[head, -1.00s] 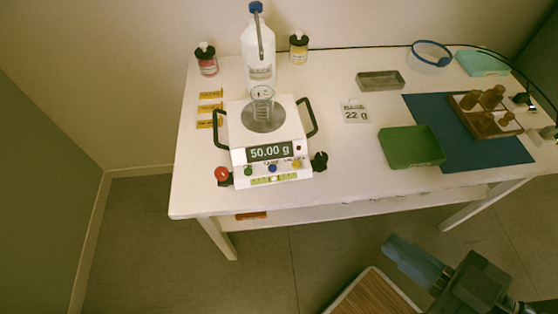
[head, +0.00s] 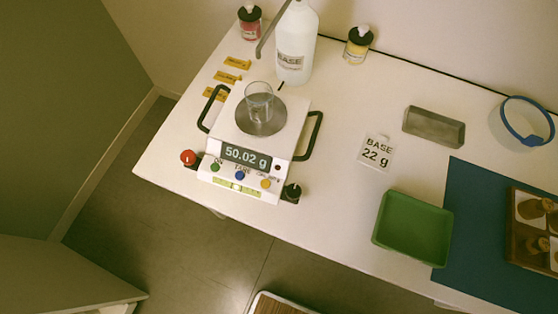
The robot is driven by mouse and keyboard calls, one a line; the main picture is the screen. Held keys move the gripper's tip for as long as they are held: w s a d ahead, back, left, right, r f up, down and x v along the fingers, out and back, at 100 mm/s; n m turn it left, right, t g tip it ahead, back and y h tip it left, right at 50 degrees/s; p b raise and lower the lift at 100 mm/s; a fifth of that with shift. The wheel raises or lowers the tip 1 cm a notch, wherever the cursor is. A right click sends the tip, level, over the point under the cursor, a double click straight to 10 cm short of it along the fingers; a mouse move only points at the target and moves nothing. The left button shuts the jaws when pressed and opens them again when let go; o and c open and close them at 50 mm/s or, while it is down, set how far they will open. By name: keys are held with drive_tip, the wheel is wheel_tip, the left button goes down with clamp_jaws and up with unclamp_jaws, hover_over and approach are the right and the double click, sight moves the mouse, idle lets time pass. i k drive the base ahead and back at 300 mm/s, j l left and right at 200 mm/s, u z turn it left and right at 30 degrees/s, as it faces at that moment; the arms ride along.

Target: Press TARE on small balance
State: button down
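The small balance (head: 244,178) stands on the left part of the white table. Its display (head: 246,156) reads 50.02 g. Below the display is a row of buttons: green marked ON at left, a blue TARE button (head: 240,175) in the middle, and a yellow one marked CAL at right. A clear glass beaker (head: 259,101) stands on the round grey pan (head: 255,124). The beaker looks empty. My gripper does not show in the head view now.
Black side handles stick out.

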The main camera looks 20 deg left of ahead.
sight(239, 176)
drive_tip(key=k+j, duration=0.15)
drive_tip(key=j, duration=0.25)
drive_tip(key=k+j, duration=0.15)
drive_tip(key=j, duration=0.25)
drive_tip(key=k+j, duration=0.1)
drive_tip(key=j, duration=0.25)
drive_tip(key=k+j, duration=0.15)
drive_tip(key=j, duration=0.25)
drive_tip(key=k+j, duration=0.15)
drive_tip(key=j, duration=0.25)
